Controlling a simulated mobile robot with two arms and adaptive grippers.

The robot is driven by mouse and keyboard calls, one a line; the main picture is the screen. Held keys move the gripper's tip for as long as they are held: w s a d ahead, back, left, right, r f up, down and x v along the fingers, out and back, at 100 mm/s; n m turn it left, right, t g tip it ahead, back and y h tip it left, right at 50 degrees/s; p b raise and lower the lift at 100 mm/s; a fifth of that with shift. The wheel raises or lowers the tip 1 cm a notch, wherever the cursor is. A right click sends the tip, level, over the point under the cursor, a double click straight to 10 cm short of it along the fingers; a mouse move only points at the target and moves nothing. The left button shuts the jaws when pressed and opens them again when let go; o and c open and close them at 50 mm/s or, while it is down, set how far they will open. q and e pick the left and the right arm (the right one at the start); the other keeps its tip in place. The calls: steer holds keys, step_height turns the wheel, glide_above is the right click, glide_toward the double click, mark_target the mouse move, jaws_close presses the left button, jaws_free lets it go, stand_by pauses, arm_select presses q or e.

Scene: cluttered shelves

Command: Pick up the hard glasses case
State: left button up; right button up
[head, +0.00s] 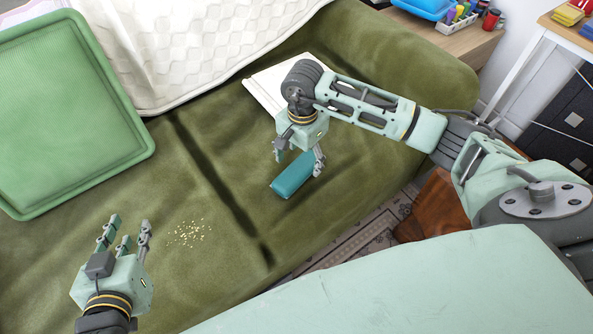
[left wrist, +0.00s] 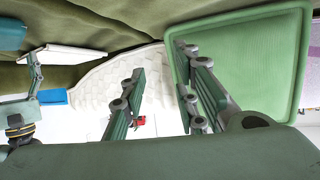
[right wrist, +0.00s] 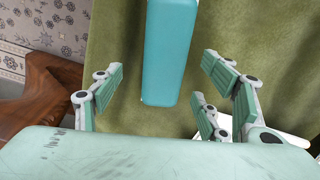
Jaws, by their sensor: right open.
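The hard glasses case (head: 292,177) is a teal, rounded box lying on the green sofa seat. My right gripper (head: 299,157) is open above the case's far end, its fingers spread to either side. In the right wrist view the case (right wrist: 170,45) appears beyond and between the open fingers, with no visible contact; its upper end is cut off by the frame. My left gripper (head: 125,232) is open and empty over the left part of the sofa, far from the case.
A green tray (head: 70,110) lies at the left and a white quilted blanket (head: 190,40) at the back. A white flat object (head: 265,92) lies behind my right gripper. Small crumbs (head: 188,233) are scattered on the sofa (head: 215,130). A brown wooden piece (head: 435,205) stands beyond the seat edge.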

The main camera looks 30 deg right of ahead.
mark_target(299, 167)
steer(key=shift+f, duration=0.35)
steer(key=f, duration=0.1)
steer(key=f+b, duration=0.1)
steer(key=f, duration=0.2)
steer(key=shift+w+a+f+b, duration=0.15)
steer(key=shift+w+a+b, duration=0.05)
steer(key=shift+w+b, duration=0.1)
arm_select(q)
steer(key=w+d+r+t+h, duration=0.1)
steer(key=w+d+r+t, duration=0.1)
steer(key=r, duration=0.6)
steer(key=w+t, duration=0.1)
steer(key=t, duration=0.1)
steer(key=shift+t, duration=0.3)
arm_select(e)
steer(key=shift+f, duration=0.15)
steer(key=c, duration=1.3)
